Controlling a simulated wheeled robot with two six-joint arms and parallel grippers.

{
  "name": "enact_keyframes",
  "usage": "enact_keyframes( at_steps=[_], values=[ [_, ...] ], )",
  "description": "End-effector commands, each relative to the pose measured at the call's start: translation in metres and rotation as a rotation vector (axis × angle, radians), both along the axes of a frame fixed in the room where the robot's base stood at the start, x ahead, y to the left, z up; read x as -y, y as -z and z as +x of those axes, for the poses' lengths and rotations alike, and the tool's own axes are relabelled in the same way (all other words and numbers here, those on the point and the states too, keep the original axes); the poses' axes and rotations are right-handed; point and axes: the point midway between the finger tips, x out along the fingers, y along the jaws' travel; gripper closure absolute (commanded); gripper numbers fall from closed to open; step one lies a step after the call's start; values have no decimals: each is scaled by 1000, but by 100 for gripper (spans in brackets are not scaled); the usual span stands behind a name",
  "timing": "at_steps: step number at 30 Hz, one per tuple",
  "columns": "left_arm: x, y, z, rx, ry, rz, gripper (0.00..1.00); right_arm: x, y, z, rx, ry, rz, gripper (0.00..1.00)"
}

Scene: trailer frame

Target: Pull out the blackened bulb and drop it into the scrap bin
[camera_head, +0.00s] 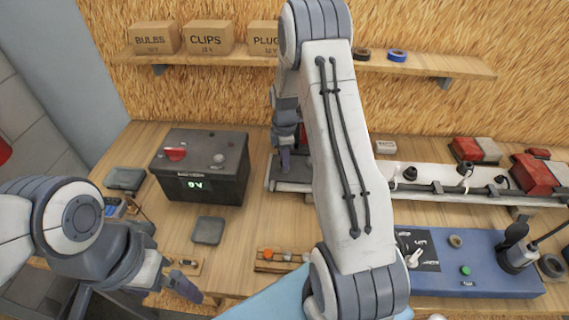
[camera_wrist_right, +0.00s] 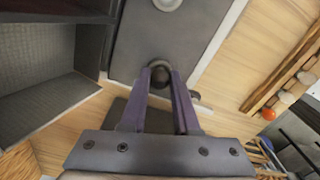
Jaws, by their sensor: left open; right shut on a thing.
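My right arm reaches across the middle of the head view, and its gripper (camera_head: 284,160) points down at a grey plate (camera_head: 290,187) at the left end of the white trailer bar. In the right wrist view the purple fingers (camera_wrist_right: 168,82) are closed around a small dark round thing, apparently the blackened bulb (camera_wrist_right: 160,70), at the grey plate (camera_wrist_right: 135,42). Whether it is still seated there I cannot tell. My left gripper (camera_head: 186,282) is open and empty at the lower left, above the bench's front. I cannot make out a scrap bin in either view.
A black battery box (camera_head: 200,170) reading 0V stands left of the right gripper. A blue tester (camera_head: 465,262) lies at the front right. A wooden rack (camera_head: 282,259) with small coloured parts is at the front middle.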

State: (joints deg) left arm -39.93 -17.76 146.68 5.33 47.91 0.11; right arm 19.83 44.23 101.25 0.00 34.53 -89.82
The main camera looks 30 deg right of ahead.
Motion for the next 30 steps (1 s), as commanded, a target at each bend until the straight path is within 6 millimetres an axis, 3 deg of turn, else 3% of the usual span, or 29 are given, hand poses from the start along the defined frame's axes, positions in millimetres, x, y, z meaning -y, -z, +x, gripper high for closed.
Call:
enact_keyframes(
  at_steps=[11, 21, 30],
  values=[
    [0, 0, 0, 0, 0, 0, 0, 0, 0, 0, 0, -22, 0, 96],
    [0, -3, 0, 0, 0, 0, 0, 0, 0, 0, 0, -322, 0, 96],
    [0, -3, 0, 0, 0, 0, 0, 0, 0, 0, 0, -333, 0, 96]
  ],
)
